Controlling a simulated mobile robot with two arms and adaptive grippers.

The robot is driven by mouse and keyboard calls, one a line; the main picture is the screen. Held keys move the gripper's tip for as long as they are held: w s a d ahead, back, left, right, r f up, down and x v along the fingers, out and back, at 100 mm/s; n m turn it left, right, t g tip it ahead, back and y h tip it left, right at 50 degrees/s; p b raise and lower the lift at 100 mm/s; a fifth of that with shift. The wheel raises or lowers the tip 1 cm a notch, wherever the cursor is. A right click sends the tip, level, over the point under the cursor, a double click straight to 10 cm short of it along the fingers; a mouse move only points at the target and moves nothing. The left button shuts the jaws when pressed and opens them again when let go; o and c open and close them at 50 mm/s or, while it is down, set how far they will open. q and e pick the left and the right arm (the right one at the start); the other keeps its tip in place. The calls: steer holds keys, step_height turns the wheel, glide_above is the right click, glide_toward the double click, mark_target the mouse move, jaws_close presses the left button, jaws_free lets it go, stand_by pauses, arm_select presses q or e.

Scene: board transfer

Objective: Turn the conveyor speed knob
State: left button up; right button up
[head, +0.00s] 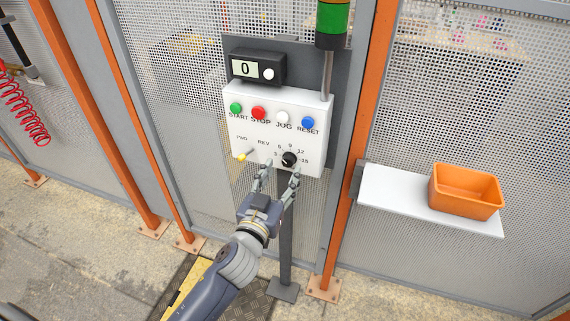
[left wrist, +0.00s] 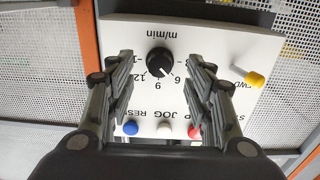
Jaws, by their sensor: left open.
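The black speed knob (head: 289,159) sits at the lower right of the white control panel (head: 270,135), with numbers around it. In the left wrist view the knob (left wrist: 161,62) lies between my left gripper's two fingers, a little beyond their tips, with a gap on each side. My left gripper (head: 279,169) is open, just below the knob in the head view, and holds nothing. The small display (head: 245,68) above the panel reads 0. My right gripper is not in view.
Green (head: 236,108), red (head: 258,113), white (head: 283,117) and blue (head: 308,122) buttons run across the panel above the knob. A yellow-tipped FWD/REV lever (head: 243,156) is left of it. An orange bin (head: 466,191) stands on a white shelf (head: 400,200) to the right.

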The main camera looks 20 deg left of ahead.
mark_target(286, 164)
arm_select(q)
steer(key=shift+w, duration=1.55)
steer(key=c, duration=1.1)
steer(key=shift+o, duration=0.2)
steer(key=shift+m, duration=0.4)
steer(key=m+p, duration=0.1)
steer(key=m, duration=0.2)
steer(key=shift+r, duration=0.1)
steer(key=shift+m+p, duration=0.45)
steer(key=shift+m, duration=2.05)
